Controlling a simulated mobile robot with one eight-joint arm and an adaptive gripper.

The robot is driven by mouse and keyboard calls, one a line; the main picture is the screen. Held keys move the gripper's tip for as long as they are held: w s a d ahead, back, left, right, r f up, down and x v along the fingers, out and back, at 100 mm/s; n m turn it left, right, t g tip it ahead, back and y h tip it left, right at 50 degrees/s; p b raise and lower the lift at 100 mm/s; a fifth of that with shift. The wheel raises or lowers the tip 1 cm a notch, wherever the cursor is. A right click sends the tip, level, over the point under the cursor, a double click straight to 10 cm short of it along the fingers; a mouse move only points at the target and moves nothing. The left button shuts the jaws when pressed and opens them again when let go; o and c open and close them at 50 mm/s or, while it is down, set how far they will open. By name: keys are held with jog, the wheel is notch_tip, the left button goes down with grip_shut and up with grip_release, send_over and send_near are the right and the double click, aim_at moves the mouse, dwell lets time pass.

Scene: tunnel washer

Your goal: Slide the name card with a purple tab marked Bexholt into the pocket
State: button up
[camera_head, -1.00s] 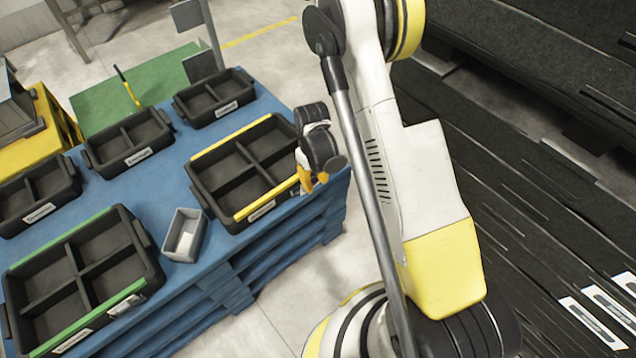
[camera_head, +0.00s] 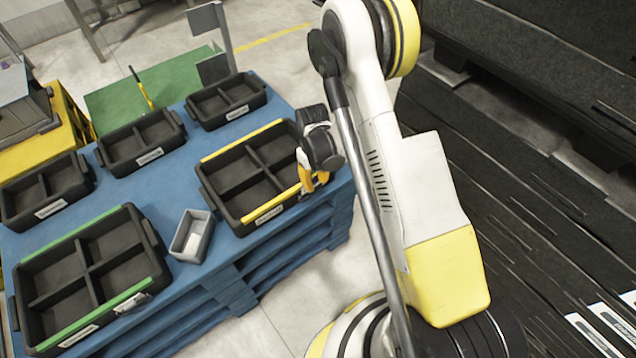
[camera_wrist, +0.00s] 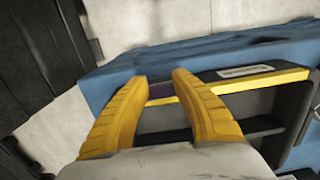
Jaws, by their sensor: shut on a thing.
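My gripper (camera_head: 313,180) is at the front right corner of the black bin with yellow edge strips (camera_head: 205,190). Most of the card is hidden by the fingers, and Bexholt cannot be read. The fingers are beside the bin's yellow strip (camera_wrist: 262,82). A white label (camera_wrist: 245,71) is on the bin wall to their right. I cannot make out the pocket, or whether the card touches it.
The bin stands on a blue pallet stack (camera_head: 215,262). A small grey box (camera_head: 178,245) with a white piece inside stands to its left. A green-striped bin (camera_head: 160,262) is at the front left, and smaller black bins (camera_head: 190,108) stand behind. Bare floor lies in front.

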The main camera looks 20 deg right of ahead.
jog(key=shift+w+a+f, duration=0.2)
jog(key=shift+w+f, duration=0.05)
jog(key=shift+w, duration=0.35)
jog(key=shift+f, duration=0.65)
jog(key=shift+f+b, duration=0.4)
jog(key=shift+b, duration=0.05)
grip_shut()
jog(key=shift+s+a+f+t+h+b, duration=0.15)
jog(key=shift+s+t+h+b, duration=0.15)
jog(key=shift+h+b, duration=0.35)
jog(key=shift+s+m+h+b, duration=0.1)
jog(key=shift+m+h+b, duration=0.25)
jog(key=shift+h, duration=0.1)
jog(key=shift+d, duration=0.2)
jog(key=shift+w+d+b, duration=0.2)
jog(key=shift+d+b, duration=0.1)
jog(key=shift+d, duration=0.15)
